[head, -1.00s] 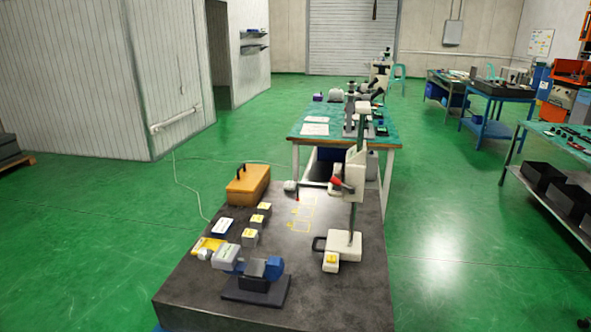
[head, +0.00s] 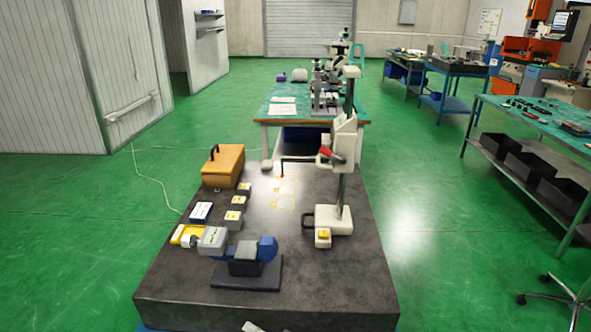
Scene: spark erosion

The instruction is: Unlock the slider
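A height gauge stands upright on the dark granite table (head: 350,290). Its white base (head: 335,218) sits at the table's right side, with a grey column (head: 343,187) rising from it. The white slider (head: 343,140) is on the upper part of the column. A red lever (head: 332,154) is on the slider's front. A dark bent probe arm (head: 296,159) reaches left from the slider and ends in a small red tip above the table.
A blue and grey instrument (head: 238,254) on a dark stand, small yellow-topped blocks (head: 234,219) and an orange case (head: 222,166) occupy the table's left side. The front right tabletop is clear. Green floor lies open on both sides.

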